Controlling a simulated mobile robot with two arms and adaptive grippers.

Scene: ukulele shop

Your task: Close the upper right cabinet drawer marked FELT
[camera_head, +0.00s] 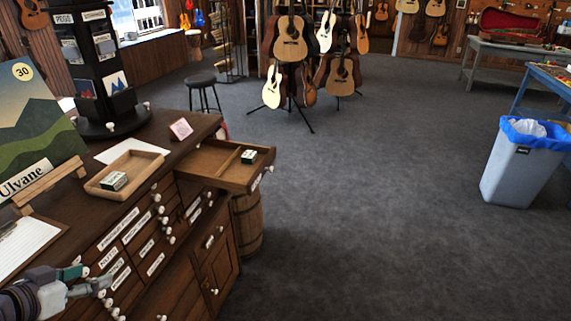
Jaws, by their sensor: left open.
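The upper right drawer (208,158) of the dark wooden cabinet (190,240) is pulled out to the right. Its inside shows a divider and a small green and white box (249,156). Its front panel (262,172) carries a white knob and a label too small to read. My left gripper (88,280) is at the lower left, in front of the left drawer columns and well apart from the open drawer. It is open and holds nothing visible. My right gripper is out of view.
A barrel (248,222) stands under the open drawer. The grey floor to the right is clear up to a bin (517,178).

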